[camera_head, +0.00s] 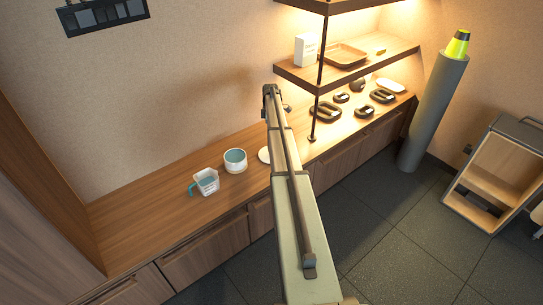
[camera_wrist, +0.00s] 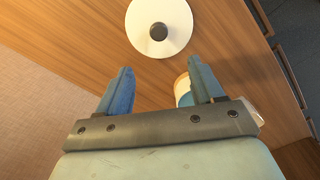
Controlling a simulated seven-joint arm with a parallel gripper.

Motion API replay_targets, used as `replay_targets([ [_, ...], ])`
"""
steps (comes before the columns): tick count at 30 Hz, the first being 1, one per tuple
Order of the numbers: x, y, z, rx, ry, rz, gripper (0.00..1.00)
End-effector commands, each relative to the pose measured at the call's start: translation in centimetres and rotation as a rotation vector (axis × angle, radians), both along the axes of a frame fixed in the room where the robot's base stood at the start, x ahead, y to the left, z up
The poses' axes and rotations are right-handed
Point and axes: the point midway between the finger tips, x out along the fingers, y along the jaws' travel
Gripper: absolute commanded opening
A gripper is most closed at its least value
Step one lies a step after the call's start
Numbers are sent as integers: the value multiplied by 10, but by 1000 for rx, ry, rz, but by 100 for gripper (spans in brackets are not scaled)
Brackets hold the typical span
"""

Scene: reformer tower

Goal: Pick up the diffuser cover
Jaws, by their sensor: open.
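The diffuser cover looks to be a flat white disc with a dark round knob at its centre. It lies on the wooden counter at the top middle of the wrist view (camera_wrist: 140,22). In the head view a white disc edge (camera_head: 263,155) shows on the counter, the rest hidden behind my arm. My gripper (camera_wrist: 160,70) is open and empty, its two blue fingers apart. In the wrist view the disc lies beyond the fingertips, with its knob roughly in line with the gap. The fingers cannot be made out in the head view.
A white cup with blue inside (camera_head: 235,161) and a measuring jug (camera_head: 206,182) stand left of the disc. The cup shows partly behind the right finger in the wrist view (camera_wrist: 183,88). The left counter is clear.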

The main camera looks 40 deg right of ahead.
Motion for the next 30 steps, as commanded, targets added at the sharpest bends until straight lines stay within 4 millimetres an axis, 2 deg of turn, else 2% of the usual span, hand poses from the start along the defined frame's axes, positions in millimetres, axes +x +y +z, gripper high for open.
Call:
replay_targets([
  [9,-1,0,0,-2,12,579,67],
  [15,-1,0,0,-3,13,829,67],
  [23,-1,0,-5,-3,13,931,67],
  [30,-1,-1,-34,-1,14,930,67],
])
